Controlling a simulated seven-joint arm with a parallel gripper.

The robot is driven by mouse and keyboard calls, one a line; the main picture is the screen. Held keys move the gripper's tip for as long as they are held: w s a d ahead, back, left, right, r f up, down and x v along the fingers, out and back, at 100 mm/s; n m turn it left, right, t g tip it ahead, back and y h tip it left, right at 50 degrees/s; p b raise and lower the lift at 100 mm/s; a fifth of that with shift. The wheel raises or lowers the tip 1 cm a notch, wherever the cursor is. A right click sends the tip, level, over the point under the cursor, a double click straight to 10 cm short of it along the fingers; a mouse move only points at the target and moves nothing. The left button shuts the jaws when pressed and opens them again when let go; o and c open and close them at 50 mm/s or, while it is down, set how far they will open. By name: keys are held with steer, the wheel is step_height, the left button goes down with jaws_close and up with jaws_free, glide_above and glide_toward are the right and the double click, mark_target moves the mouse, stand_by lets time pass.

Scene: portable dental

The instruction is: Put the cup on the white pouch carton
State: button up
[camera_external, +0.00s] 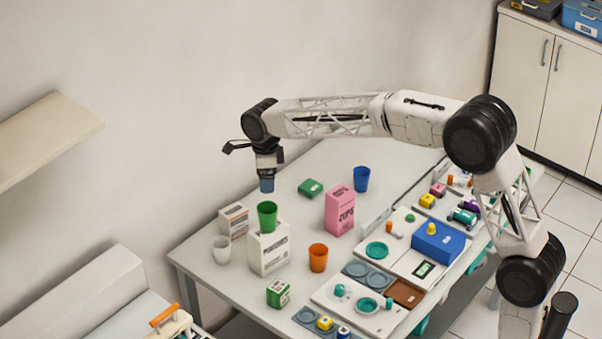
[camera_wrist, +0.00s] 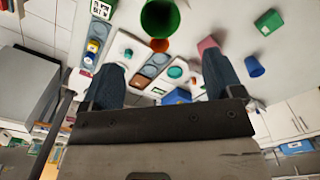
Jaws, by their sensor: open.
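A green cup (camera_external: 267,216) stands upright on top of the white pouch carton (camera_external: 268,254) in the external view. My gripper (camera_external: 267,186) is open and empty, above the cup in that picture and apart from it. In the wrist view the green cup (camera_wrist: 160,18) is at the top edge, beyond my spread fingertips (camera_wrist: 163,62) and not between them. Other cups stand on the table: a white one (camera_external: 221,249) left of the carton, an orange one (camera_external: 318,257) to its right and a blue one (camera_external: 361,179) farther back. I cannot make out the carton in the wrist view.
A tan-white box (camera_external: 234,220) stands behind the carton. A pink carton (camera_external: 339,210), a green box (camera_external: 310,188) and a small green-white box (camera_external: 278,293) are nearby. Trays with a blue box (camera_external: 438,244) fill the right side. The table's back left is clear.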

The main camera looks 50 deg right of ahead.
steer(key=s+d+r+n, duration=0.1)
steer(key=s+r+n, duration=0.1)
steer(key=s+n, duration=0.5)
steer(key=s+r+n+t, duration=0.1)
steer(key=s+r+n, duration=0.1)
steer(key=s, duration=1)
steer(key=s+d+r+n, duration=0.1)
steer(key=s+r+n, duration=0.3)
steer(key=s, duration=0.5)
steer(key=s+f+n, duration=0.2)
steer(key=s+n, duration=0.2)
steer(key=s, duration=0.4)
steer(key=s+f+n+t, duration=0.1)
steer(key=s+f+n, duration=0.2)
steer(key=s, duration=0.6)
steer(key=s+f+n, duration=0.3)
steer(key=s+n, duration=0.3)
steer(key=s, duration=0.3)
steer(key=shift+d+f+n+t, duration=0.2)
steer(key=shift+n+t, duration=0.1)
steer(key=shift+n, duration=0.1)
